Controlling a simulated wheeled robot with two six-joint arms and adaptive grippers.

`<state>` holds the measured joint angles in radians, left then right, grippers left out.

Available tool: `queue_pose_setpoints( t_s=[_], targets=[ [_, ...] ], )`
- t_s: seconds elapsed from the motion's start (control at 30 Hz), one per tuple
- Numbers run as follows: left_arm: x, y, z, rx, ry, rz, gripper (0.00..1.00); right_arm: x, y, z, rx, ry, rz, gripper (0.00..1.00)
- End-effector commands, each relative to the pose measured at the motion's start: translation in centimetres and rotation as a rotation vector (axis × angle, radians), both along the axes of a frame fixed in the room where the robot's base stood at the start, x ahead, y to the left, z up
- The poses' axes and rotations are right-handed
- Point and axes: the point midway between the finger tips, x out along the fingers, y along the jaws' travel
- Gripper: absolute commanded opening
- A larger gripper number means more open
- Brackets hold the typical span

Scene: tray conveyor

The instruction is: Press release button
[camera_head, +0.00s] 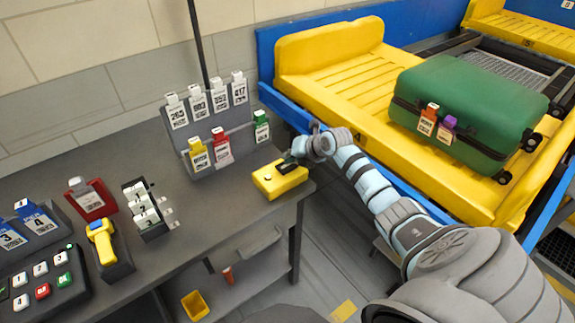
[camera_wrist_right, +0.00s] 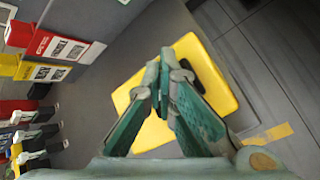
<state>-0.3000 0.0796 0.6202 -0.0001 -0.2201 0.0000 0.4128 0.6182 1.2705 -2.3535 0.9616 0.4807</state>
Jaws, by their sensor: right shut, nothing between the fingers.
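A yellow box (camera_head: 280,190) lies on the grey desk near its right corner. In the right wrist view the same yellow box (camera_wrist_right: 190,50) lies under my fingers, with a dark oval button (camera_wrist_right: 208,68) on its top, partly beside the fingers. My right gripper (camera_head: 290,160) is over the back edge of the box in the head view. In the right wrist view the right gripper (camera_wrist_right: 165,55) is shut and empty, its fingertips over the box. I cannot tell whether the tips touch it. My left gripper is not in view.
A rack of tags (camera_head: 215,125) stands behind the box on the desk. A scanner (camera_head: 103,243), a keypad (camera_head: 42,285) and card holders fill the left side. A yellow conveyor tray (camera_head: 325,58) with a green suitcase (camera_head: 465,95) lies to the right, beyond a blue rail.

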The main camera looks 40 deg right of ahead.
Motion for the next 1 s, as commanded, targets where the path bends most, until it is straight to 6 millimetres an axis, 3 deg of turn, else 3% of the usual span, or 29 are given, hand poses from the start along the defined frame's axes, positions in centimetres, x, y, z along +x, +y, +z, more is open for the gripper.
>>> queue_pose_setpoints(
  t_s=[0.6, 1.0],
  targets=[
    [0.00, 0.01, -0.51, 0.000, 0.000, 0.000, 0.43, -0.01, 0.02, -0.85, 0.000, 0.001, 0.001, 0.00],
    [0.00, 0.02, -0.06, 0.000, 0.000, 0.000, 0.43, -0.02, 0.02, -0.41, 0.000, 0.001, 0.001, 0.00]
  ],
)
